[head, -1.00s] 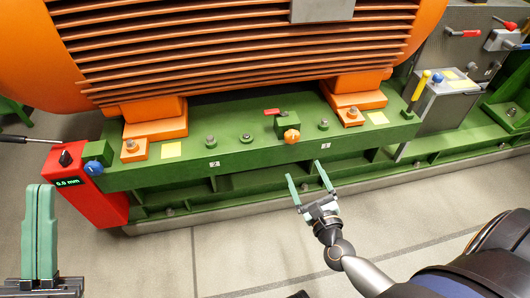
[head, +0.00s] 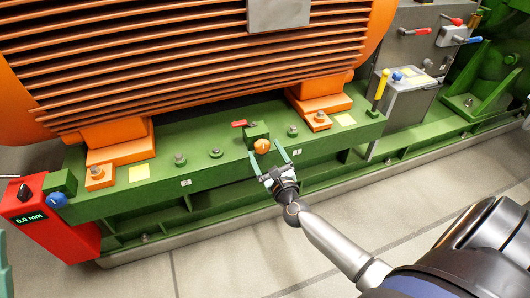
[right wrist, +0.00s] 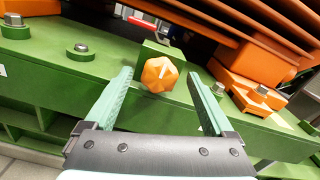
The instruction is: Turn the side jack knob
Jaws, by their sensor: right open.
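The orange side jack knob (head: 261,145) sits on a green block on the front of the green base. In the right wrist view the orange knob (right wrist: 160,74) is faceted with a white pointer mark. My right gripper (head: 265,150) is open, with one teal finger on each side of the knob's line. In the right wrist view the right gripper's fingertips (right wrist: 157,76) flank the knob with gaps on both sides. Contact is not visible. Only a sliver of my left gripper (head: 4,270) shows at the left edge; its jaws are cut off.
A red box (head: 40,222) with a 0.0 mm display and a blue knob (head: 57,200) stand at the left end. The orange finned motor (head: 190,60) overhangs the base. A grey box (head: 405,105) with a yellow lever is at right. The floor in front is clear.

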